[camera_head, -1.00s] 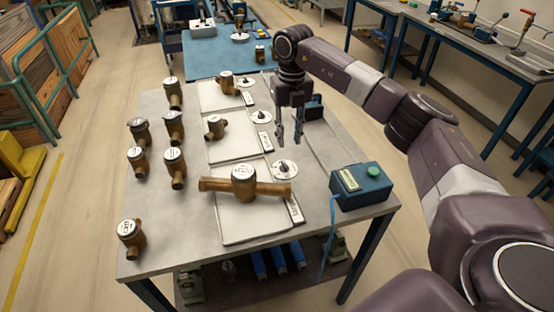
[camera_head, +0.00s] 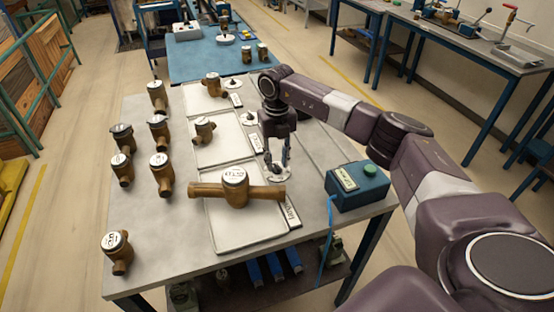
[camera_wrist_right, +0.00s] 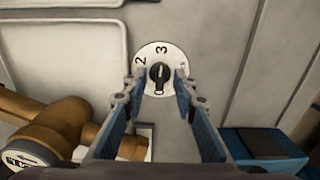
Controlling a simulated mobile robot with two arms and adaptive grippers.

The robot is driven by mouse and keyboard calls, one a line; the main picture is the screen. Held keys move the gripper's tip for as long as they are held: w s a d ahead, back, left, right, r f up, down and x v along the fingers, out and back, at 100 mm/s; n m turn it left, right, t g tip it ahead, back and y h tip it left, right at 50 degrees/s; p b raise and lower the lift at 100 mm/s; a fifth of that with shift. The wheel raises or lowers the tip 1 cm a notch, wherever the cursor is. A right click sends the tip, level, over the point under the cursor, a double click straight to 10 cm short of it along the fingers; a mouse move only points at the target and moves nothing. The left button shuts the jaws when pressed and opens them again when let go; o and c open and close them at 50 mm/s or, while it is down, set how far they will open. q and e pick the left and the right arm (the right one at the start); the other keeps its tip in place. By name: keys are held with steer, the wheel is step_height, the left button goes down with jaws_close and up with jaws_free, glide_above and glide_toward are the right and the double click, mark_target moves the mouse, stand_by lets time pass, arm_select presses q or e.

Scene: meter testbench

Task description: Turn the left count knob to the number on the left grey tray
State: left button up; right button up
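A white count dial with a black knob (camera_wrist_right: 159,76) shows in the right wrist view; the digits 2 and 3 are readable on it. The same dial (camera_head: 280,175) shows in the head view beside the nearest grey tray (camera_head: 226,235). My right gripper (camera_head: 277,165) is over this dial. In the wrist view its blue-padded fingers (camera_wrist_right: 160,84) are apart, one on each side of the knob, with gaps; I cannot tell how far down they reach. Two more dials (camera_head: 249,118) stand farther back, beside other grey trays (camera_head: 219,153). Tray numbers are unreadable. My left gripper is out of view.
A brass meter (camera_head: 235,186) with long pipe ends lies across the nearest tray, close to the dial. A teal box with a green button (camera_head: 357,186) stands to the right. Several brass meters (camera_head: 163,172) stand at the table's left.

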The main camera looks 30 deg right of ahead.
steer(key=shift+f, duration=0.35)
jaws_close()
